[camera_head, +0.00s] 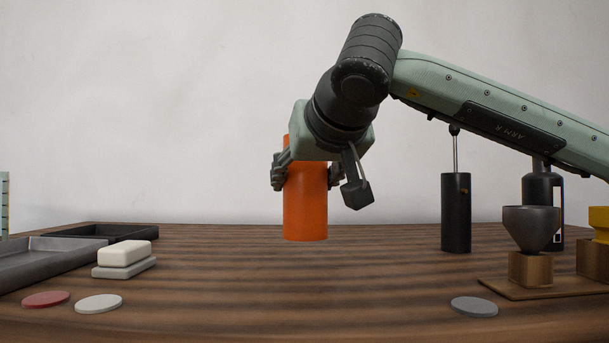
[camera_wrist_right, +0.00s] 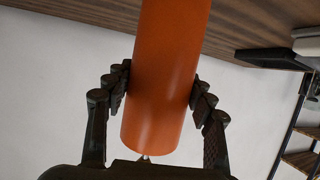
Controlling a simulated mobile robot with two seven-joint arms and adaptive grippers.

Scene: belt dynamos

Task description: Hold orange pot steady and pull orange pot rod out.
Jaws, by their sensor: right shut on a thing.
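The orange pot (camera_head: 306,215) is a tall plain cylinder, upright near the middle of the head view. My right gripper (camera_head: 307,174) is shut on it, with one finger on each side of its upper part. No contact shadow shows below the pot, and it appears to be off the table. In the right wrist view the pot (camera_wrist_right: 165,60) runs up out of the frame between the fingers of my right gripper (camera_wrist_right: 160,88). A small pale bit, perhaps the orange pot rod (camera_wrist_right: 146,157), shows at its near end; the rest is hidden. My left gripper is out of view.
A black pot (camera_head: 456,215) with a thin rod stands right, before a dark bottle (camera_head: 543,190). A grey funnel cup (camera_head: 531,228) sits on a wooden stand. Trays (camera_head: 45,265), a white block (camera_head: 125,252) and discs (camera_head: 98,303) lie left. The front middle is clear.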

